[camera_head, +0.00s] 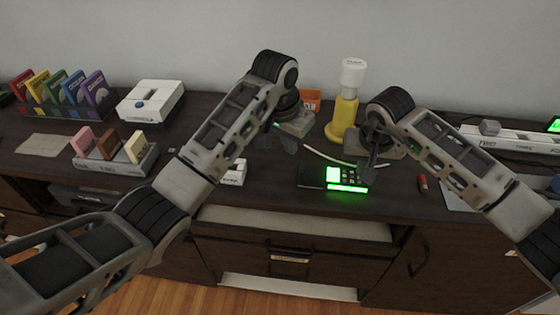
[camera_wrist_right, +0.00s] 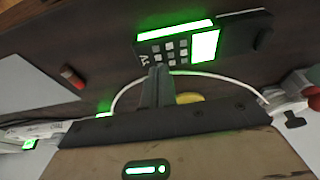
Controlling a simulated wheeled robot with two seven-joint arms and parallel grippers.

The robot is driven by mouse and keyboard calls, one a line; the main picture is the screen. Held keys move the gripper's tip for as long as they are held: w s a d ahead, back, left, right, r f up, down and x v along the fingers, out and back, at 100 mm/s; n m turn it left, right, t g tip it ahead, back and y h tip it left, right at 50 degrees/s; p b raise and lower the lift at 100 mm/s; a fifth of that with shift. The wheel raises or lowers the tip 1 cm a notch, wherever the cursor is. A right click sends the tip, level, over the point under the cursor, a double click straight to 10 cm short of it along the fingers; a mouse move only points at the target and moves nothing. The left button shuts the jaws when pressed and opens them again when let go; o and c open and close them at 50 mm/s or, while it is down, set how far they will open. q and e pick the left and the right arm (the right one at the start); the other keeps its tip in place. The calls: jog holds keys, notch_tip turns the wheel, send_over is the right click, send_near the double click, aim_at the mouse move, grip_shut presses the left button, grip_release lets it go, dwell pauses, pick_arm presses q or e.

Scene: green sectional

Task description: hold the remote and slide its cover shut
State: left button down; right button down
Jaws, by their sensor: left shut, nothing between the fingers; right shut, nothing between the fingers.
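The remote (camera_head: 347,180) lies on the dark counter near its front edge, with a green-lit screen, a keypad and a bright green strip along its front side. It also shows in the right wrist view (camera_wrist_right: 176,46). A dark piece (camera_wrist_right: 248,33) adjoins its screen end; I cannot tell whether this is the cover. My right gripper (camera_head: 367,174) is shut and empty, pointing down just at the remote's keypad end; contact is unclear. Its closed fingers show in the wrist view (camera_wrist_right: 158,78). My left gripper (camera_head: 264,143) is shut and empty, above the counter left of the remote.
A yellow bottle with a white cap (camera_head: 345,105) stands behind the remote. A white cable (camera_head: 325,158) curves behind it. A small red cylinder (camera_head: 423,184) lies to the right. A white box (camera_head: 234,173) and a cartridge stand (camera_head: 118,161) are at left.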

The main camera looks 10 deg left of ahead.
jog(key=shift+r+p, duration=1.15)
jog(key=shift+r, duration=1.35)
jog(key=shift+r, duration=0.1)
jog(key=b+v, duration=0.1)
jog(key=v, duration=1.4)
jog(key=shift+r, duration=0.4)
